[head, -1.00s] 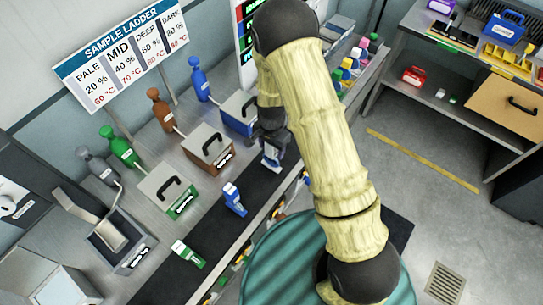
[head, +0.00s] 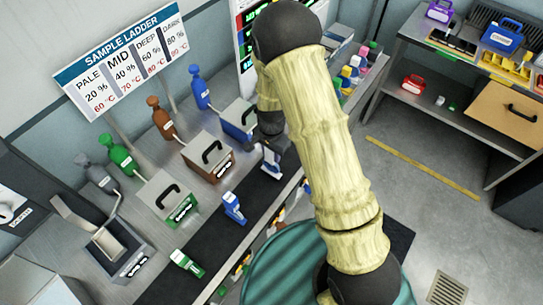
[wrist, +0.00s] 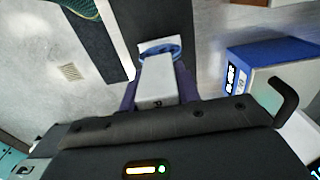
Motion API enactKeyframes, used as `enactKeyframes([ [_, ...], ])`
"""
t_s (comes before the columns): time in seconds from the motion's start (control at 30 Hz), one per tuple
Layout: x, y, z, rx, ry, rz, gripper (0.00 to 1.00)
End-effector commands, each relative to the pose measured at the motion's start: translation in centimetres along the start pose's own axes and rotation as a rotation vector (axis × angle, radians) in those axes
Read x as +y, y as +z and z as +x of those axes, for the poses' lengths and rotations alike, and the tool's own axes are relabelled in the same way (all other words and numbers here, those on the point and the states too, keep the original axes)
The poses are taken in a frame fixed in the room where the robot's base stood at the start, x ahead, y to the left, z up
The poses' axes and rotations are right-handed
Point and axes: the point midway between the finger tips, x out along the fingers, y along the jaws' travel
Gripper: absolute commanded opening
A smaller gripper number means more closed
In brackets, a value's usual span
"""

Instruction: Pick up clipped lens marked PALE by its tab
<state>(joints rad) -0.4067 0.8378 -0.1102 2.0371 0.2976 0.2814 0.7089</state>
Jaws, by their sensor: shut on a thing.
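My gripper (wrist: 158,92) is shut on a clipped lens (wrist: 157,82) with a white tab and a blue ring at its far end. A dark letter that looks like a P shows on the tab; the rest of the marking is hidden by my gripper. In the head view the clipped lens (head: 271,163) shows blue and white under my gripper (head: 269,143), above the dark strip of the bench. Another blue and white clipped lens (head: 233,207) and a green and white one (head: 186,263) sit on the dark strip; their marks are too small to read.
Lidded boxes with handles, blue (head: 238,122), brown (head: 208,155) and green (head: 168,197), line the bench behind the strip. Bottles stand behind them. A Sample Ladder sign (head: 122,60) is at the back. A second bench (head: 465,110) stands at the right across open floor.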

Motion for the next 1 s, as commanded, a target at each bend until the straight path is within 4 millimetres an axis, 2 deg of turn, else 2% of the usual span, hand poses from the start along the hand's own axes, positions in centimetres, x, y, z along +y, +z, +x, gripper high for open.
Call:
enactKeyframes([
  [0.3, -0.1, 0.0, -5.2, 0.003, -0.004, -0.001, 0.02],
  [0.5, -0.1, 0.0, -7.8, 0.002, -0.003, -0.001, 0.02],
  [0.63, 0.0, 0.0, -8.3, 0.000, -0.001, 0.000, 0.02],
  [1.0, 0.0, 0.0, -8.3, 0.000, 0.000, 0.000, 0.02],
])
